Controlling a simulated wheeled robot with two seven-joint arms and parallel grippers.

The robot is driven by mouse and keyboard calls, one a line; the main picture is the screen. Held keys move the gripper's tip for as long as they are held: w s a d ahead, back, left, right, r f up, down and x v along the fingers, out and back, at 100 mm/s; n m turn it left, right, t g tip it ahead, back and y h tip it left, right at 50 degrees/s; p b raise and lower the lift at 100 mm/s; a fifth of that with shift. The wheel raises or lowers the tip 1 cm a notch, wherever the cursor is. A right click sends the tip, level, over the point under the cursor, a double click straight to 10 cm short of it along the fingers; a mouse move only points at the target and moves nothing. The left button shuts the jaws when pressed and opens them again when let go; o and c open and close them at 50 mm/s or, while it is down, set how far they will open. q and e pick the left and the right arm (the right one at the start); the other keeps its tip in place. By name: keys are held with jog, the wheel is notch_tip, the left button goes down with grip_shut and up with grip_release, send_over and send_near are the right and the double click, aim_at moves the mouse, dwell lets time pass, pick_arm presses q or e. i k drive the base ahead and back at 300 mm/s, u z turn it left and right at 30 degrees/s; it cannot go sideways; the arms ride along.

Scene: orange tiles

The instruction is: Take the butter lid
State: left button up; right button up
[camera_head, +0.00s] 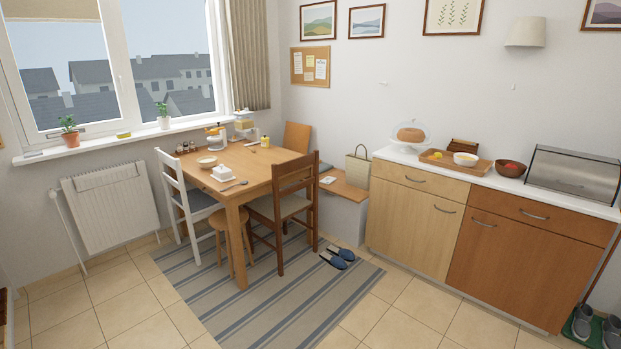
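A white butter dish with its lid (223,170) stands near the front of the wooden dining table (250,180), in the middle of the head view. It looks closed, but it is small in the picture. A spoon (234,185) lies just in front of it and a bowl (207,162) stands behind it to the left. Neither of my grippers shows in this view.
A white chair (176,190), a stool (220,226) and a brown chair (283,205) crowd the table. A striped rug (290,300) and slippers (337,258) lie on the floor. A sideboard (410,218) stands right. Tiles are clear at front left.

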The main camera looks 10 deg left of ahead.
aim_at(221, 172)
jog(key=u, duration=0.2)
jog(key=i, duration=3)
jog(key=u, duration=0.25)
